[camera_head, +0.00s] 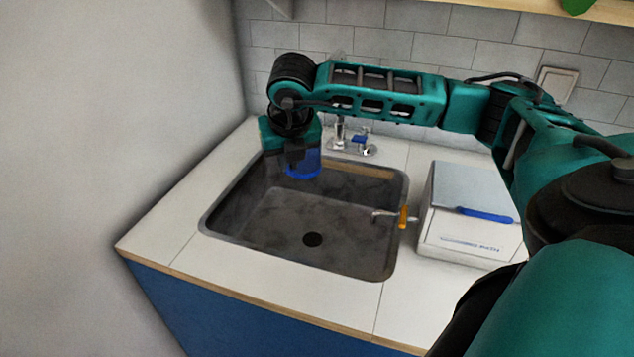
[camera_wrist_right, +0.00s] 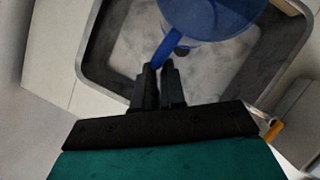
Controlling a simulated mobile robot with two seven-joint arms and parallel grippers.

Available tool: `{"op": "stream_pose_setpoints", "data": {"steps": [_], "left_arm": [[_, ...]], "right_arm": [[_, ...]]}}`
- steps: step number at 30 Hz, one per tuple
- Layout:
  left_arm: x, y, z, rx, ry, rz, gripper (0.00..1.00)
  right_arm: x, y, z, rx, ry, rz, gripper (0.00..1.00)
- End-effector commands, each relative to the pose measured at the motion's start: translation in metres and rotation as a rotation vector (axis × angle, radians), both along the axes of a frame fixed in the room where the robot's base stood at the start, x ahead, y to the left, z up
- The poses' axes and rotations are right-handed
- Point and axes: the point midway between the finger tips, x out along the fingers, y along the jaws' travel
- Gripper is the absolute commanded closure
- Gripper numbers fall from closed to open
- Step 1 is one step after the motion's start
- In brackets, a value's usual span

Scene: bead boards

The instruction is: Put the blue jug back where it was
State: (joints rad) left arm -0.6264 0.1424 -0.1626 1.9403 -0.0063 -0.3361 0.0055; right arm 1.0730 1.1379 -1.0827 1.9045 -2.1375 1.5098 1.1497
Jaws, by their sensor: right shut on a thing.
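The blue jug (camera_head: 303,163) is at the back left of the sink in the head view, partly hidden behind my right gripper (camera_head: 291,168). In the right wrist view the translucent blue jug (camera_wrist_right: 212,18) shows at the top, cut off by the frame edge. My right gripper (camera_wrist_right: 162,72) is shut on the jug's blue handle. The jug appears to be over the sink (camera_wrist_right: 120,62); its height above the basin floor is hard to tell. My left gripper is not in view.
The grey sink (camera_head: 240,242) is set in a white counter (camera_head: 276,272). A faucet (camera_head: 352,146) stands behind it. A white box-like appliance (camera_head: 468,238) with a blue handle is at the right, and an orange-handled item (camera_head: 403,217) lies at the sink's right rim. The front counter is clear.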

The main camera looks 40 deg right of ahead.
Motion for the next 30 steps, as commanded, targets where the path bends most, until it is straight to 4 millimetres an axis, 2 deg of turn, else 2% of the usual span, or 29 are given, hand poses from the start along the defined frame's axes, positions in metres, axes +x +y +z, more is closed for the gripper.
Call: {"op": "stream_pose_setpoints", "data": {"steps": [3,7,11,24,27,30], "left_arm": [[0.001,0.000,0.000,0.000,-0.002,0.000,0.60],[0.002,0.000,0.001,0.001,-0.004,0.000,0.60],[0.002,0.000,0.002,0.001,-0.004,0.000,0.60],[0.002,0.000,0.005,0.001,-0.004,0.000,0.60],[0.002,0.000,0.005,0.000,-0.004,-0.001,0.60],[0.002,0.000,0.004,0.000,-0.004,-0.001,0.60]], "right_arm": [[0.002,-0.008,0.000,0.001,-0.001,-0.138,1.00],[0.002,-0.014,0.000,0.001,-0.001,-0.230,1.00],[0.001,-0.016,-0.013,0.000,0.004,-0.257,1.00],[0.001,-0.015,-0.126,0.001,0.004,-0.255,1.00],[0.001,-0.016,-0.144,0.001,0.003,-0.256,1.00],[0.002,-0.016,-0.154,0.002,0.001,-0.256,1.00]]}}
